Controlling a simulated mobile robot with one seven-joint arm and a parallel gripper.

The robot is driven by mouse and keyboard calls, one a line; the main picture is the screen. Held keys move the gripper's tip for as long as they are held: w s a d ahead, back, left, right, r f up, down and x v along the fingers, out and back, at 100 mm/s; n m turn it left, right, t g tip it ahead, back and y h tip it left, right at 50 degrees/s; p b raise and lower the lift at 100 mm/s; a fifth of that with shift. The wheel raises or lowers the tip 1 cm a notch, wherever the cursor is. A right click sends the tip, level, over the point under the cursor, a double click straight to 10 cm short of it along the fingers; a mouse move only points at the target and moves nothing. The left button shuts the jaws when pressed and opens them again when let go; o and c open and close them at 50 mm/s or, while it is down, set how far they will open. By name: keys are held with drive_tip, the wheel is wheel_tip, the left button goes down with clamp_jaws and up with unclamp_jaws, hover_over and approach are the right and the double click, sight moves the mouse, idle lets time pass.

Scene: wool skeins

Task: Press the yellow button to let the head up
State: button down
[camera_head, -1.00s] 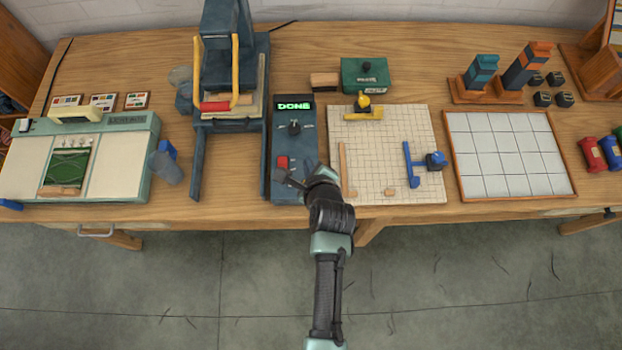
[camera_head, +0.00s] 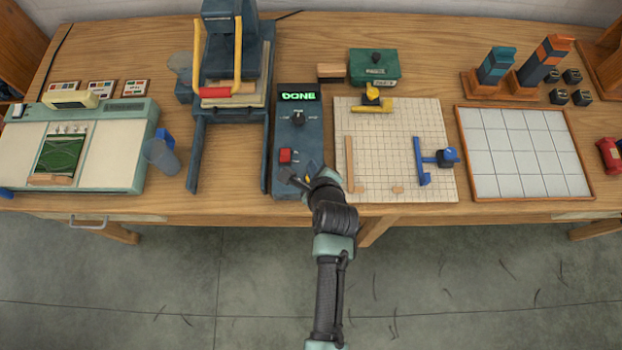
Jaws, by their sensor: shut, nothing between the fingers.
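The dark blue control panel (camera_head: 298,140) lies on the bench with a green lit display (camera_head: 298,96) reading "DONE", a black knob (camera_head: 297,118) and a red button (camera_head: 285,156). A small yellow patch (camera_head: 307,180) shows beside my fingers at the panel's near end; it looks like the yellow button, mostly hidden by my gripper. The press (camera_head: 229,60), left of the panel, has a dark blue head and a yellow handle with a red grip.
A gridded board (camera_head: 375,150) with yellow and blue fittings lies close right of the panel. A green box (camera_head: 374,68) stands behind it. A white tiled tray (camera_head: 500,185) is farther right. A pale green machine (camera_head: 110,165) and a grey cup (camera_head: 160,158) are at left.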

drive_tip(key=shift+f+b, duration=0.95)
drive_tip(key=shift+f, duration=0.95)
drive_tip(key=shift+f, duration=0.15)
idle(0.4)
drive_tip(key=shift+f, duration=0.25)
drive_tip(key=shift+f+b, duration=0.45)
drive_tip(key=shift+f, duration=0.1)
idle(0.8)
drive_tip(key=shift+r+p, duration=0.95)
drive_tip(key=shift+p, duration=0.15)
wheel_tip(320, 180, up, 5)
drive_tip(key=p, duration=0.5)
drive_tip(key=shift+r, duration=0.1)
